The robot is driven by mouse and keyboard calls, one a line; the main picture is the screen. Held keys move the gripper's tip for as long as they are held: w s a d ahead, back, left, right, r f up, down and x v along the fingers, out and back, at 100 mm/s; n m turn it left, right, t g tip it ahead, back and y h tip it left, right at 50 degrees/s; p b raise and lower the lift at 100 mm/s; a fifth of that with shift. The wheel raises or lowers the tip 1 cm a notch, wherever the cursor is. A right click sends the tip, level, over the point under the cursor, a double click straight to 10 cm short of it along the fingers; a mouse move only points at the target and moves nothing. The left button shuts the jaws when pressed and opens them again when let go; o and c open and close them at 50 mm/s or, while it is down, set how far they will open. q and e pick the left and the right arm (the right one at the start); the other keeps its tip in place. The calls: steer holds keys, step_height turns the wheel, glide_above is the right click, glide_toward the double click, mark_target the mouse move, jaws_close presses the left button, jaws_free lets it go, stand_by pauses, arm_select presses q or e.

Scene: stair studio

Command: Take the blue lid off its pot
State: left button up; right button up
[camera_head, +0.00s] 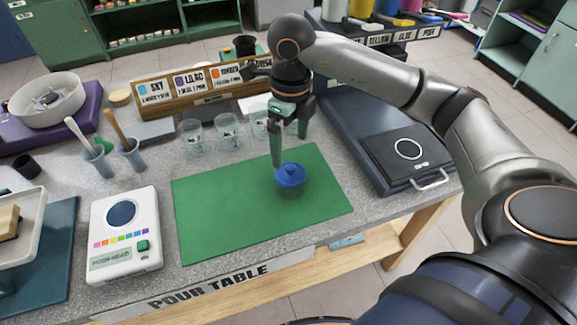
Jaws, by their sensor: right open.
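A small dark pot (291,191) with a blue lid (290,175) on top stands on the green mat (215,215). The lid sits on the pot's rim. My right gripper (287,150) points down from above, just behind and over the lid, with its fingers spread and nothing between them. One fingertip is close to the lid's left edge; I cannot tell whether it touches. My left gripper is not in view.
Several clear cups (228,132) stand behind the mat, before a wooden label rack (195,88). A white push-head device (124,235) stands left of the mat. A dark case (405,155) lies to the right. The mat around the pot is clear.

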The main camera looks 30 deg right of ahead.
mark_target(289, 166)
steer(key=f, duration=0.8)
steer(key=shift+w+p, duration=0.2)
steer(key=shift+p, duration=0.2)
steer(key=shift+r, duration=0.1)
steer(key=c, duration=1)
steer(key=shift+r, duration=0.1)
